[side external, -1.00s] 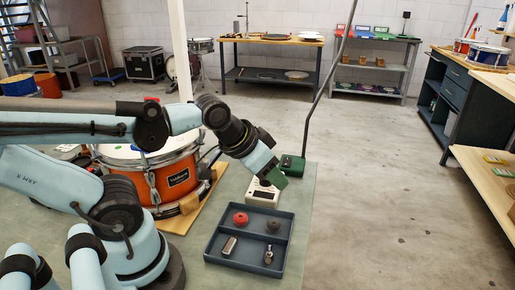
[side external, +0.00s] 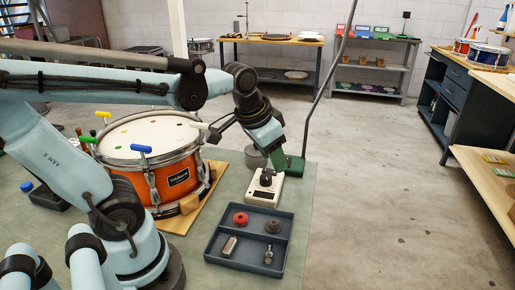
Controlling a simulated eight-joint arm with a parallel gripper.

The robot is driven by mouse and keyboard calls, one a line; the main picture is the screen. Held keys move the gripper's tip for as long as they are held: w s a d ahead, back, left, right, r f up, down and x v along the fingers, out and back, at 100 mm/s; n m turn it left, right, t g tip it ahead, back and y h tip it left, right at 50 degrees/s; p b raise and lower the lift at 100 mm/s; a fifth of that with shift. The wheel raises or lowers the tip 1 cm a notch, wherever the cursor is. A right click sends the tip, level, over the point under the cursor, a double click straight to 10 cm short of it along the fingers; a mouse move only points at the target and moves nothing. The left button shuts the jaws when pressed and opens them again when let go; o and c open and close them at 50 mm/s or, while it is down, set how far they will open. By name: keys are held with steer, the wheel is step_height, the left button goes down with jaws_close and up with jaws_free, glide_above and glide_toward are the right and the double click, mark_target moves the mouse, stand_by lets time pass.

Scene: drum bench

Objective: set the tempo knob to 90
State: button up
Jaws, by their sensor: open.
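The tempo knob (side external: 266,178) is a dark round knob on top of a small cream box (side external: 262,190) on the bench, just behind the tray. The knob's pointer and the scale are too small to read. My gripper (side external: 276,156) is above and behind the box in the side view, pointing down, apart from the knob. Its jaws are open and appear empty; its tips overlap a green stand base, so the gap between them is hard to see.
A dark tray (side external: 211,253) with red and dark round parts and small metal pieces lies in front of the box. An orange drum (side external: 176,178) stands to the left. A green base (side external: 296,165) with a tall thin pole and a grey cup (side external: 254,158) are behind.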

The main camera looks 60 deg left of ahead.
mark_target(266, 176)
steer(key=w+a+g, duration=0.4)
steer(key=a, duration=0.4)
steer(key=shift+m+g, duration=0.3)
steer(key=shift+m, duration=0.1)
steer(key=f, duration=1.2)
steer(key=shift+w+a, duration=0.15)
steer(key=shift+a, duration=0.15)
steer(key=shift+c, duration=0.3)
steer(key=c, duration=0.7)
